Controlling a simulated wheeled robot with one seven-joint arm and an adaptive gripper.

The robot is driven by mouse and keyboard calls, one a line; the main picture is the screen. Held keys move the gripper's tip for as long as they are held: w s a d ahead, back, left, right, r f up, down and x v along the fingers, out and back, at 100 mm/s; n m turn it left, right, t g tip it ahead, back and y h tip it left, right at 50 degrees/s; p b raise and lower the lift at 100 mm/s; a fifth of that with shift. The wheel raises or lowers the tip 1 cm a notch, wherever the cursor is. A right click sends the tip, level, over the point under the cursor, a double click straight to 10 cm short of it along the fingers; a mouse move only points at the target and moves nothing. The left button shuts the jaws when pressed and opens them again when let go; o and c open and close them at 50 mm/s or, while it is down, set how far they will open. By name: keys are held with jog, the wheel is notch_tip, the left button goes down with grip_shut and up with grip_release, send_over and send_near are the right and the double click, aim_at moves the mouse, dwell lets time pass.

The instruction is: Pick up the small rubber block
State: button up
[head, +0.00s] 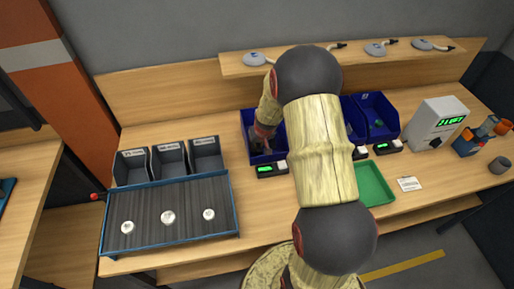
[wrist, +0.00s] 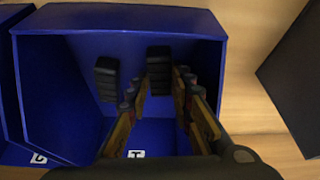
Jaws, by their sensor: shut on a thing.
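My gripper (wrist: 160,88) reaches down into a blue bin (wrist: 130,20) in the wrist view. Its two fingers are shut on a small black ribbed block (wrist: 160,62), which sits between the fingertips near the bin's wall. A second black ribbed block (wrist: 106,78) lies to the left of the fingers, inside the same bin. In the head view my gripper (head: 262,140) is inside the blue bin (head: 248,118) left of my arm. The blocks are too small and hidden to make out there.
Right of my arm are more blue bins (head: 381,112), a green tray (head: 373,187) and a white box with a green display (head: 436,124). On the left, a slat conveyor (head: 150,215) carries round white pieces before grey bins (head: 170,163). A shelf (head: 350,58) runs behind.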

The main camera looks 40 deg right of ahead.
aim_at(258, 147)
grip_shut()
jog(key=shift+r, duration=0.2)
jog(key=shift+r, duration=0.2)
jog(key=r, duration=0.3)
jog(key=shift+s+r+p, duration=0.1)
jog(key=shift+s+p, duration=0.15)
jog(key=shift+p, duration=0.1)
jog(key=s+d+r, duration=0.1)
jog(key=s+r, duration=0.7)
jog(key=s, duration=0.5)
jog(key=shift+s+r, duration=0.25)
jog(key=shift+r, duration=0.15)
jog(key=shift+d+b, duration=0.2)
jog(key=shift+b, duration=0.3)
